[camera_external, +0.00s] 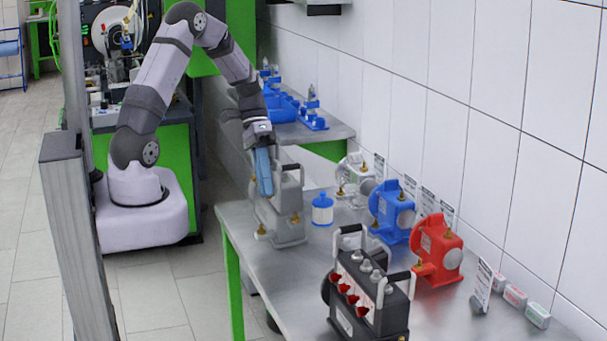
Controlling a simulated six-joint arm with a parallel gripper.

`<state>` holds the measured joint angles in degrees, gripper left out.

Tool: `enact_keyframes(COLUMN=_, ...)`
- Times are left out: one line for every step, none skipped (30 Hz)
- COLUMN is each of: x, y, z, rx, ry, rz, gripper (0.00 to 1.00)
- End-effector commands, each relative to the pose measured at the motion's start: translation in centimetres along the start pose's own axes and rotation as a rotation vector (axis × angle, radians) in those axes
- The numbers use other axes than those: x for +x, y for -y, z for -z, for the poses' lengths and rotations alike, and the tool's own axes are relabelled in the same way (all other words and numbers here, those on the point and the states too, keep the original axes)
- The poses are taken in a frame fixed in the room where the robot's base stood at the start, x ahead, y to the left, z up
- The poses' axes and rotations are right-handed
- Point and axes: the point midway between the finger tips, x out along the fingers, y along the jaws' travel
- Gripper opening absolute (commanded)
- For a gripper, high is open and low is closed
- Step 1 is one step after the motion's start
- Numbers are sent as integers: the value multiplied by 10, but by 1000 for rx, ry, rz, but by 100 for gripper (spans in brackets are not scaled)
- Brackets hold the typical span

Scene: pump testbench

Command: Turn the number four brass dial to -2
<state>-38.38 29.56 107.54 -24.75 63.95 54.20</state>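Small brass-coloured parts show on several devices: a brass part (262,230) low on the grey handled unit (287,222), another on the red pump (438,252), and others on the blue pump (390,212) and the white pump (353,177). They are too small to read numbers or settings, so I cannot tell which is the number four dial. My gripper (264,172) points down at the grey unit's upper left, in front of its handle. A blue piece shows at its end. I cannot tell whether it touches the unit or how its fingers stand.
Label cards and small boxes (515,296) line the tiled wall. Bare metal table (290,270) shows left of the black unit.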

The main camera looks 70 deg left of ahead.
Motion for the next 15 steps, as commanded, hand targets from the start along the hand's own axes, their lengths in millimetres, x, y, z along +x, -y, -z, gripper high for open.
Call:
enact_keyframes(x=-1, y=0, z=0, rx=0, ry=0, rz=0, gripper=22)
enact_keyframes(x=-3, y=0, z=0, rx=0, ry=0, rz=0, gripper=22)
enact_keyframes(x=-5, y=-1, z=0, rx=-1, ry=0, rz=0, gripper=22)
enact_keyframes(x=-7, y=-1, z=0, rx=-1, ry=0, rz=0, gripper=22)
enact_keyframes(x=-9, y=-1, z=0, rx=-1, ry=0, rz=1, gripper=22)
enact_keyframes(x=-13, y=-1, z=0, rx=0, ry=0, rz=1, gripper=22)
enact_keyframes(x=-17, y=-1, z=0, rx=0, ry=-1, rz=1, gripper=22)
enact_keyframes(x=-20, y=-2, z=0, rx=0, ry=0, rz=1, gripper=22)
enact_keyframes(x=-25, y=-2, z=0, rx=-1, ry=0, rz=0, gripper=22)
enact_keyframes(x=-29, y=-2, z=0, rx=-1, ry=0, rz=0, gripper=22)
enact_keyframes(x=-33, y=-2, z=0, rx=-1, ry=0, rz=0, gripper=22)
enact_keyframes(x=-38, y=-2, z=0, rx=-1, ry=-1, rz=0, gripper=22)
enact_keyframes(x=-42, y=-2, z=0, rx=-2, ry=-2, rz=0, gripper=22)
enact_keyframes(x=-46, y=-2, z=0, rx=-2, ry=-2, rz=0, gripper=22)
enact_keyframes(x=-51, y=-2, z=0, rx=-2, ry=-1, rz=0, gripper=22)
